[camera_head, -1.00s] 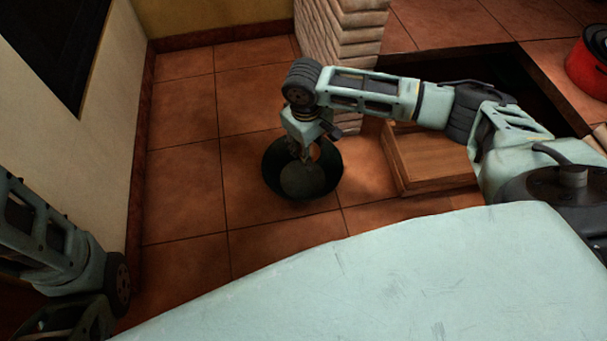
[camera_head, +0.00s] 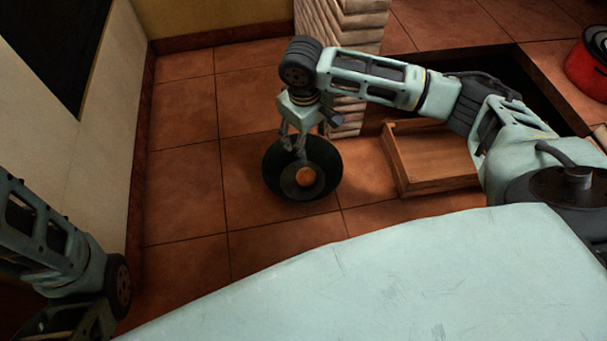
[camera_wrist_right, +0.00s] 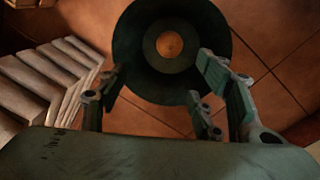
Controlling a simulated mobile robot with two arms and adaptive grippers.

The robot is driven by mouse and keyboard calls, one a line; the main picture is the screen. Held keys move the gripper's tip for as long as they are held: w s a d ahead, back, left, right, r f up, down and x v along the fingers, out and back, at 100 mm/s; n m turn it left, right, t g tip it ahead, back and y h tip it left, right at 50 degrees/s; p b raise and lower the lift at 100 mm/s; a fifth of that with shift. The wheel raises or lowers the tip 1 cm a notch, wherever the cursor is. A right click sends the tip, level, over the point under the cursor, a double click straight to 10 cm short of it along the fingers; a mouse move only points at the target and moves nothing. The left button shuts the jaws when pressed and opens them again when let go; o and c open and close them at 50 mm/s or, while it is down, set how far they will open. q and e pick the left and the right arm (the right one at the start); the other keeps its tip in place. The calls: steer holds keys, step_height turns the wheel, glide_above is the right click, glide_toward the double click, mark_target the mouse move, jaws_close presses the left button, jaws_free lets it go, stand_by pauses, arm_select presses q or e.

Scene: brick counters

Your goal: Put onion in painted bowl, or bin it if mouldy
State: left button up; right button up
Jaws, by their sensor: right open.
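An orange-brown round onion (camera_head: 305,176) lies at the bottom of a dark round bin (camera_head: 273,162) on the tiled floor. In the right wrist view the onion (camera_wrist_right: 170,45) sits near the middle of the bin (camera_wrist_right: 128,40). My right gripper (camera_head: 304,150) is open and empty above the bin, its fingers apart from the onion. The fingers also show in the right wrist view (camera_wrist_right: 160,100). My left arm is at the left edge of the head view, and I cannot make out its fingers. I see no painted bowl.
A wooden crate or drawer (camera_head: 437,160) is on the floor right of the bin. A whitish brick pillar (camera_head: 345,60) rises just behind the bin. A red pot (camera_head: 588,65) stands on the tiled counter at right. The floor left of the bin is clear.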

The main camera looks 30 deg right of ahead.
step_height(320, 180, up, 7)
steer(key=shift+a, duration=0.3)
steer(key=shift+s+f, duration=0.1)
steer(key=shift+f, duration=0.05)
